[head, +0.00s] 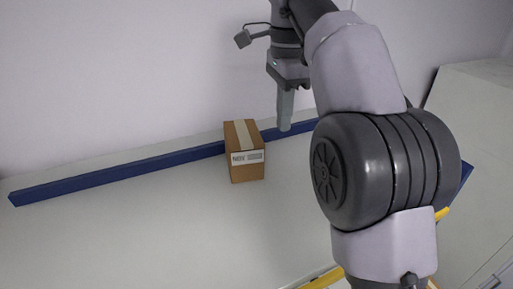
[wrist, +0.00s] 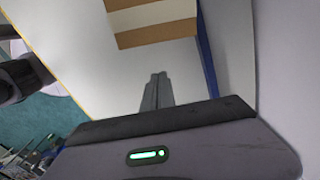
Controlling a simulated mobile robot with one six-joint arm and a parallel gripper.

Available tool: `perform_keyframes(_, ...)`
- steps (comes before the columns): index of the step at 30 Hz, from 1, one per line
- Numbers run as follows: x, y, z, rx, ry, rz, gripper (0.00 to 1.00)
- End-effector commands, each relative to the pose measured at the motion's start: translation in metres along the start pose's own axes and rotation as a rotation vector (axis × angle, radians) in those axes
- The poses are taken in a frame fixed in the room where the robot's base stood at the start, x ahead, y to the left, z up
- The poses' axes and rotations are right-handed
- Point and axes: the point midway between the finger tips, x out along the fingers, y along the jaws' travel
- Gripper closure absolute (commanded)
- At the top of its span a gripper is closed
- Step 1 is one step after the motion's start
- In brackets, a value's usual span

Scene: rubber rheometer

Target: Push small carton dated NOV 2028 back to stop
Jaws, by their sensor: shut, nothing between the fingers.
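The small brown carton (head: 247,172) stands upright on the pale table, with a lighter tape strip on top. Its front label reads NOV; the rest of the print is too small to read. The stop is a long blue bar (head: 130,175) along the back of the table, partly hidden behind the carton. A small gap or contact between them cannot be told. My gripper (head: 284,128) points down, shut and empty, to the right of the carton and apart from it, near the bar. In the wrist view the carton (wrist: 155,35) lies beyond my fingertips (wrist: 158,75), beside the bar (wrist: 208,65).
The table (head: 110,235) is clear left and in front of the carton. A pale wall (head: 110,70) rises behind the bar. A pale cabinet-like block (head: 480,110) stands at the right. Yellow edging (head: 325,279) shows at the table's front. My arm hides the table's right part.

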Motion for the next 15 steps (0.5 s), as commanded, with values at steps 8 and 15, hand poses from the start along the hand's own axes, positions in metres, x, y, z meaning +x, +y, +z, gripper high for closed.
perform_keyframes(8,0.066,0.0,0.001,0.004,-0.004,-0.004,1.0)
perform_keyframes(15,0.084,-0.001,0.024,0.001,-0.005,-0.005,1.0)
